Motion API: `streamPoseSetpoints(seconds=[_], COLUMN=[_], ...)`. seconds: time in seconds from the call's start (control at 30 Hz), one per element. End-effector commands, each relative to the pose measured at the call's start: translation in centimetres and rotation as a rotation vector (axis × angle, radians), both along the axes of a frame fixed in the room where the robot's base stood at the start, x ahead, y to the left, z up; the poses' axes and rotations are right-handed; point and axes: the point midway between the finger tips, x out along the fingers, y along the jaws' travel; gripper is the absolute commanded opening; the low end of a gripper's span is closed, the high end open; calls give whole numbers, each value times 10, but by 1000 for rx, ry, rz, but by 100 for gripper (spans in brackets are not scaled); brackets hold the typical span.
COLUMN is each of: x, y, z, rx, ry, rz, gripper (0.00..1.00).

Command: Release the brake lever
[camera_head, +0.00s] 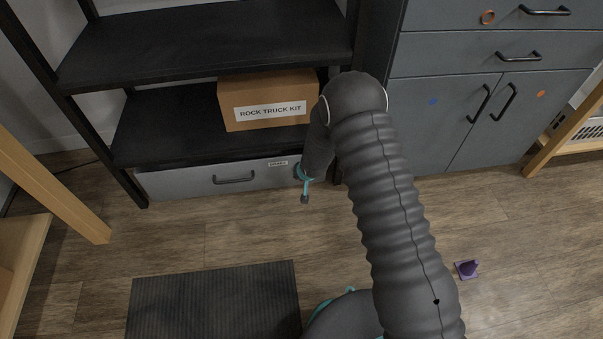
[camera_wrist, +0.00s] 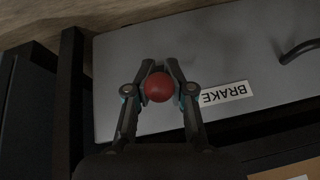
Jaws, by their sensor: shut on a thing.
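In the wrist view, a round red knob (camera_wrist: 159,87) sits between the two fingers of my gripper (camera_wrist: 160,70), which is shut on it. The knob is in front of a grey panel (camera_wrist: 205,55) with a white label (camera_wrist: 226,93) reading BRAKE, upside down. Any lever stem behind the knob is hidden. In the head view, the grey panel (camera_head: 195,184) is the low drawer-like front under the black shelf, and my arm reaches down to its right end.
A dark handle (camera_head: 234,180) is on the panel. A cardboard box (camera_head: 268,86) marked ROCK TRUCK KIT sits on the black shelf (camera_head: 160,135) above. Grey cabinets (camera_head: 440,120) stand right. A dark mat (camera_head: 215,305) and a purple cone (camera_head: 467,269) are on the wooden floor.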

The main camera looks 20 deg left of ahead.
Motion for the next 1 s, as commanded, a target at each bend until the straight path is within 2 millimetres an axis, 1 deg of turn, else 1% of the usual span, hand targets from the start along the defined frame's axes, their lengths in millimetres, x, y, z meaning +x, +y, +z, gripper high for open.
streamPoseSetpoints(seconds=[0.17, 0.2, 0.23, 0.53, 0.67, 0.77, 0.87, 1.0], x=[2, 2, 2, 0, -1, -4, -10, -20], y=[0, 0, 0, 2, 2, -1, -5, -13], z=[2, 2, 2, 1, 4, 12, 24, 47], rx=[2, 3, 2, 2, 2, 2, 3, 3], ry=[-4, -3, -4, -3, -3, -3, -4, -5], rz=[0, -1, 0, 3, 4, 4, 3, 3], gripper=[0, 29, 34, 34, 34, 34, 34, 34])
